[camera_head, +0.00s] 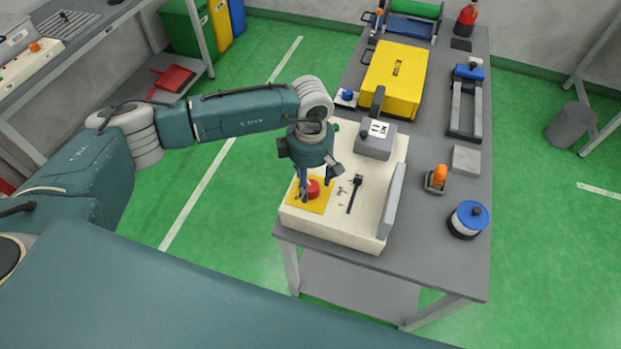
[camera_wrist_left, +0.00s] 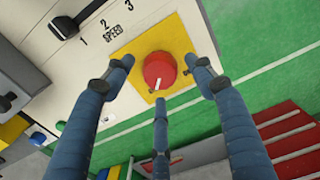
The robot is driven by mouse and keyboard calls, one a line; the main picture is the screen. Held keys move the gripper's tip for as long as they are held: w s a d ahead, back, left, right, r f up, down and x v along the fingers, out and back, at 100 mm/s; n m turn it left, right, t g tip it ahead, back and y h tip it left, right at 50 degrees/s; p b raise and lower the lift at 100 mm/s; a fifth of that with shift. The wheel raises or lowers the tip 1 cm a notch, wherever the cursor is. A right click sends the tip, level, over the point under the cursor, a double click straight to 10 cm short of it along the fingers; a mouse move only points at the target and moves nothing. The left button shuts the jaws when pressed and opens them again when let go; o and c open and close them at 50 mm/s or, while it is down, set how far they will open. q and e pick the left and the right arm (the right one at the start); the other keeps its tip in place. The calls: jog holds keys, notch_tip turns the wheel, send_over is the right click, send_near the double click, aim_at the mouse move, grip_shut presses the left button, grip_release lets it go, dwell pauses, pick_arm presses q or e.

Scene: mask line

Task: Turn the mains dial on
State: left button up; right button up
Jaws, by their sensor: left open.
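The mains dial (camera_head: 313,189) is a red round knob on a yellow plate (camera_head: 296,200) at the near left corner of a cream machine (camera_head: 340,226). It also shows in the left wrist view as a red dial (camera_wrist_left: 160,69) with a white mark near its lower edge. My left gripper (camera_head: 316,181) is over the dial, pointing down, with its three dark blue fingers spread. In the left wrist view the fingers stand around the dial, with gaps at the two sides. Whether the lower finger touches it I cannot tell. My right gripper is not in view.
A black speed lever (camera_head: 355,193) in a slot, marked 1, 2, 3, is right of the dial. A grey raised flap (camera_head: 393,200) edges the machine.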

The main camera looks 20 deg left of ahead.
pick_arm(q)
jog(key=shift+f, duration=0.6)
jog(key=c, duration=1.1)
jog(key=shift+c, duration=0.2)
